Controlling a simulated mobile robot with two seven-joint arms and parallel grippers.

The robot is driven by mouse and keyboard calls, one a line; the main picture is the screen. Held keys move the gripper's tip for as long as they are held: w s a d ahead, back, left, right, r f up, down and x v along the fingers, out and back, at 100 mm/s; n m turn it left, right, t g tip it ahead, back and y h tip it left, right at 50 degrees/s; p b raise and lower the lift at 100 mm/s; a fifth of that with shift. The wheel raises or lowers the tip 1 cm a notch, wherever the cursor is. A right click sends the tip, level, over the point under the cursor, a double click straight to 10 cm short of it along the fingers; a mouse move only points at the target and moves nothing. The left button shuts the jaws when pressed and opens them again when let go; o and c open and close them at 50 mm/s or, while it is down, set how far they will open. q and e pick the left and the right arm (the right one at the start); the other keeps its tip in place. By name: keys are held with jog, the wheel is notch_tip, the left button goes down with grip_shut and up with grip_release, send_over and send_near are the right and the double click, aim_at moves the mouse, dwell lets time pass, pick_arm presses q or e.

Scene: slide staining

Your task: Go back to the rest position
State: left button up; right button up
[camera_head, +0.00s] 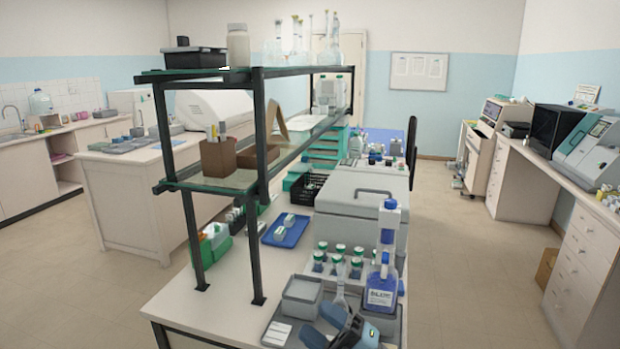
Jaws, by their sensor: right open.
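My right gripper (346,328) shows at the bottom edge of the head view, over the front of a dark grey tray (275,318) on the bench. It is open, and nothing shows between its fingers. Most of it is cut off by the frame edge. A blue-labelled bottle with a blue cap (383,285) stands just behind and right of it. A grey square box (301,296) stands to its left on the tray. Several green-capped small bottles (338,264) stand behind it. My left gripper is not in view.
A dark-framed shelf (258,130) rises above the bench's left side. A white slide-like block (277,333) lies at the tray's left. A blue tray (286,231) and a grey lidded box (360,195) stand farther back. The bench's front left (215,300) and the floor at right (470,270) are clear.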

jog(key=s+d+f+m+t+h+p, duration=0.1)
jog(key=s+d+f+m+t+h, duration=0.4)
jog(key=f+m+h, duration=0.4)
jog(key=s+d+f+m+t+h+p, duration=0.15)
jog(key=s+d+f+m+h, duration=0.25)
jog(key=d+f+m+h, duration=0.5)
jog(key=s+d+f+m+g, duration=0.2)
jog(key=s+f+m, duration=0.2)
jog(key=s, duration=0.3)
jog(key=s+d+f+m+g+p, duration=0.1)
jog(key=s+d+f+m+g, duration=0.1)
jog(key=s+f, duration=0.3)
jog(key=shift+s+f+m+g+h, duration=0.2)
jog(key=shift+s+m+g+h, duration=0.2)
jog(key=shift+s+m, duration=0.6)
